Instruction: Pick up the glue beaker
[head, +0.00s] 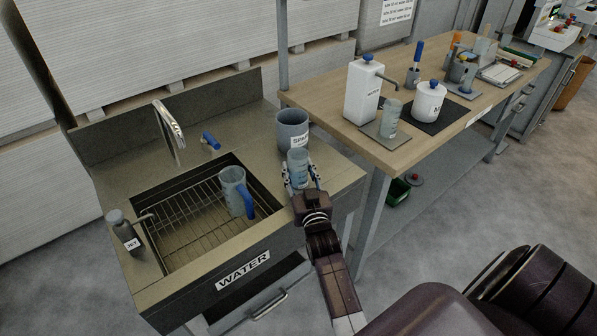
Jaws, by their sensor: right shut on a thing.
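A small blue-grey beaker (297,157) stands upright on the metal sink counter, in front of the grey pot. My right gripper (301,179) is shut on this beaker, with a finger on each side of its lower part. Whether its base touches the counter I cannot tell, and any writing on it is too small to read. A similar grey-green beaker (391,118) stands on a small plate on the wooden bench, beside a white dispenser bottle (361,92). My left gripper is not in view.
The grey pot (292,122) labelled SPARE stands just behind the held beaker. A jug (232,187) with a blue handle stands on the sink rack, below a tap (170,130). A small bottle (122,231) is at the sink's left. A white tub (429,100) stands on the bench.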

